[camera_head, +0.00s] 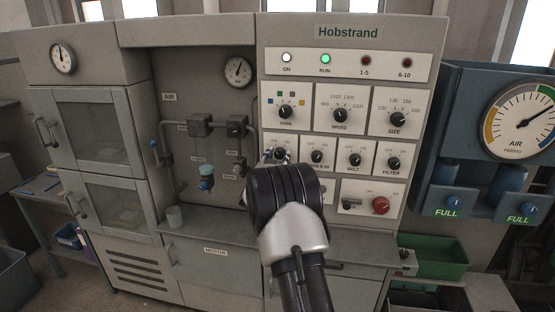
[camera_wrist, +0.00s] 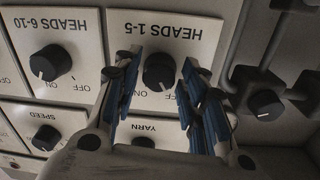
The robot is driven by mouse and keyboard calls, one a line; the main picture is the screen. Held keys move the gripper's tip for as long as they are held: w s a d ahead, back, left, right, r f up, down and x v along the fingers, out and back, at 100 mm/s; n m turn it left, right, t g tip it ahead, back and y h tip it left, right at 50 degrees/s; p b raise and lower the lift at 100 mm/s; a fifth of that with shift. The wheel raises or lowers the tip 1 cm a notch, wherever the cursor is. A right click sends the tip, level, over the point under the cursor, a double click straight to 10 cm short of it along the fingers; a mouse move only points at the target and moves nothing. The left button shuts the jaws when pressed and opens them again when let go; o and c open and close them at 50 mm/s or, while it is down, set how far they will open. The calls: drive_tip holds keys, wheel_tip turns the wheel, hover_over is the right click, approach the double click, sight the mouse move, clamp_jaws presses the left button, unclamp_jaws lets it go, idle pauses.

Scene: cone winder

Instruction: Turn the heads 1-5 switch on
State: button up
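The heads 1-5 switch is a round black knob (camera_wrist: 159,72) on a white plate (camera_wrist: 178,28), which shows upside down in the wrist view. My gripper (camera_wrist: 158,66) is open, with one blue-padded finger on each side of the knob. I cannot tell whether the fingers touch it. In the head view my gripper (camera_head: 278,155) is at the left of the middle knob row and mostly hides this switch. The 1-5 lamp (camera_head: 366,61) is dark red and looks unlit.
The heads 6-10 knob (camera_wrist: 50,63) is beside the switch, and the yarn knob (camera_head: 285,112) is above it in the head view. Grey pipes with a black knob (camera_wrist: 265,105) are close on the other side. The RUN lamp (camera_head: 325,58) glows green.

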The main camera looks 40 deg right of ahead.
drive_tip(key=c, duration=0.7)
drive_tip(key=shift+b, duration=0.35)
drive_tip(key=shift+f+m+b, duration=0.1)
drive_tip(key=shift+m+b, duration=0.95)
drive_tip(key=shift+m, duration=0.05)
drive_tip(key=m+b, duration=0.7)
drive_tip(key=m, duration=0.1)
drive_tip(key=shift+a+r+y+b, duration=0.1)
drive_tip(key=shift+r+y+b, duration=0.1)
drive_tip(key=shift+y+b, duration=0.15)
drive_tip(key=shift+m+b, duration=0.35)
drive_tip(key=shift+m, duration=0.35)
drive_tip(key=shift+r, duration=0.15)
